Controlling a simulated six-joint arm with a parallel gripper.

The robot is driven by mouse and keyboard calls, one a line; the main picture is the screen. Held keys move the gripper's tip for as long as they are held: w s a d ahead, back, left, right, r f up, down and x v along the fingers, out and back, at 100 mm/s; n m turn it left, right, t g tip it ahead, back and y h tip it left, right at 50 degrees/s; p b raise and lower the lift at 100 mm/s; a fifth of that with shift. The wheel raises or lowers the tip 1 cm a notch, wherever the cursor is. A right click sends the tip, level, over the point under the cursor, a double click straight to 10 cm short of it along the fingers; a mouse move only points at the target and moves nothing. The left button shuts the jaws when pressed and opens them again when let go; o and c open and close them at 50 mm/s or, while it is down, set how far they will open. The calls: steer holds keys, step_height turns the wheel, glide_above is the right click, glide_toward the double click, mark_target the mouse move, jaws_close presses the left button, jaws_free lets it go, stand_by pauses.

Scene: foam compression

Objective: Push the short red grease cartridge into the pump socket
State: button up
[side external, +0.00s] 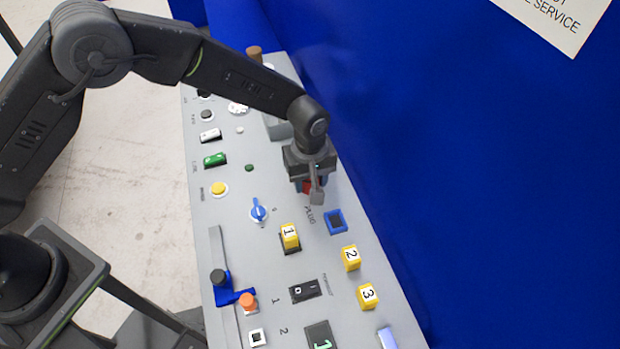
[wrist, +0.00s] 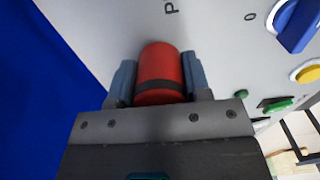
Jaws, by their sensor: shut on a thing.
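The short red grease cartridge (wrist: 160,62), a cylinder with a dark band, sits between the two blue-grey fingers of my gripper (wrist: 158,76) in the wrist view. My gripper is shut on it. In the side view my gripper (side external: 312,192) is low over the panel, and a little of the red cartridge (side external: 307,187) shows beside a finger. A blue square frame with a dark opening (side external: 336,221) lies just below and right of my gripper. I cannot tell whether this is the pump socket. The cartridge's far end and any contact with the panel are hidden.
The grey panel (side external: 275,190) carries a blue knob (side external: 258,210), a yellow button (side external: 219,188), yellow numbered blocks (side external: 351,258), a rocker switch (side external: 304,290) and a blue lever piece with an orange knob (side external: 248,301). A blue wall (side external: 480,180) stands along the panel's right side.

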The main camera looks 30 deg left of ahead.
steer(key=shift+r, duration=0.2)
steer(key=shift+c, duration=0.4)
steer(key=shift+r, duration=1.95)
steer(key=shift+w+a, duration=0.1)
steer(key=w+a+r, duration=0.4)
steer(key=w+a, duration=0.2)
steer(key=a, duration=0.1)
steer(key=shift+s+f, duration=0.15)
steer(key=shift+f, duration=1.25)
steer(key=shift+s+f, duration=0.1)
steer(key=shift+f, duration=1.3)
steer(key=shift+f, duration=1.1)
steer(key=o, duration=1.1)
steer(key=shift+r, duration=0.1)
